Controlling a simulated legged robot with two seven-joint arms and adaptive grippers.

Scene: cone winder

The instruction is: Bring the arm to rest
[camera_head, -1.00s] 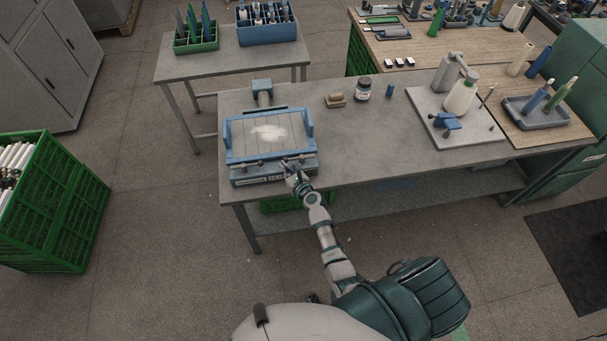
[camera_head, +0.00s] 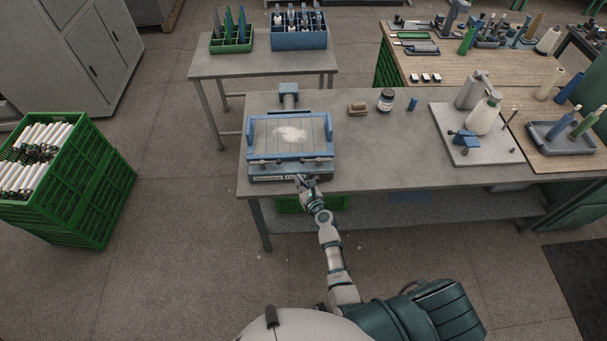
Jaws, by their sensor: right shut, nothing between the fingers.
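My right arm (camera_head: 334,262) reaches forward from the bottom of the view. My right gripper (camera_head: 303,181) is shut and empty at the front edge of the grey table (camera_head: 385,166), just in front of the blue-framed fixture (camera_head: 290,137). I cannot tell whether it touches the fixture's front. The fixture has a slatted bed with a whitish patch on it and a cylinder at its back. My left gripper is not in view.
A brown block (camera_head: 357,108), a dark jar (camera_head: 386,100) and a small blue piece (camera_head: 412,104) stand on the table. A pale board (camera_head: 489,152) carries a bottle (camera_head: 484,113). A green crate (camera_head: 92,190) stands at left. Floor between crate and table is clear.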

